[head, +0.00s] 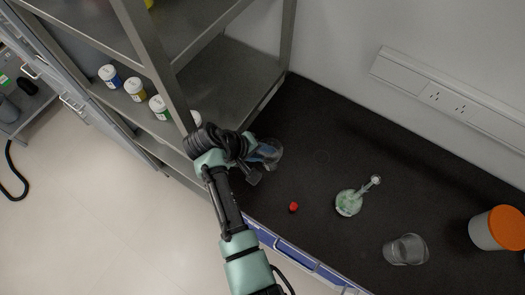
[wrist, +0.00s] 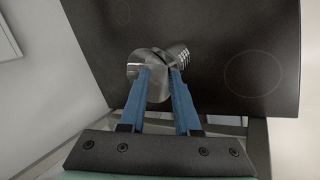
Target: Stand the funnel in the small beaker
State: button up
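My gripper (head: 262,158) is low over the left end of the dark counter, with its blue fingers (wrist: 160,82) apart in the wrist view. A shiny clear or grey piece, perhaps the funnel (wrist: 158,90), is between and just beyond the fingertips. It has a round part and a ribbed part at its right. In the head view a bit of this glassy piece (head: 276,150) shows past the gripper; the rest is hidden. I cannot tell whether the fingers grip it. A clear beaker (head: 405,250) stands empty-looking on the counter at the right.
A round flask (head: 348,203) with pale green contents and a narrow neck stands mid-counter. A small red cap (head: 293,207) lies left of it. A white tub with an orange lid (head: 497,228) is far right. A metal shelf (head: 230,80) rises beside the gripper.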

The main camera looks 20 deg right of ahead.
jog(key=shift+s+f, duration=0.35)
jog(key=shift+f, duration=0.05)
jog(key=w+b+v, duration=0.1)
jog(key=v, duration=1.2)
jog(key=shift+s+r, duration=0.2)
jog(key=shift+r, duration=0.15)
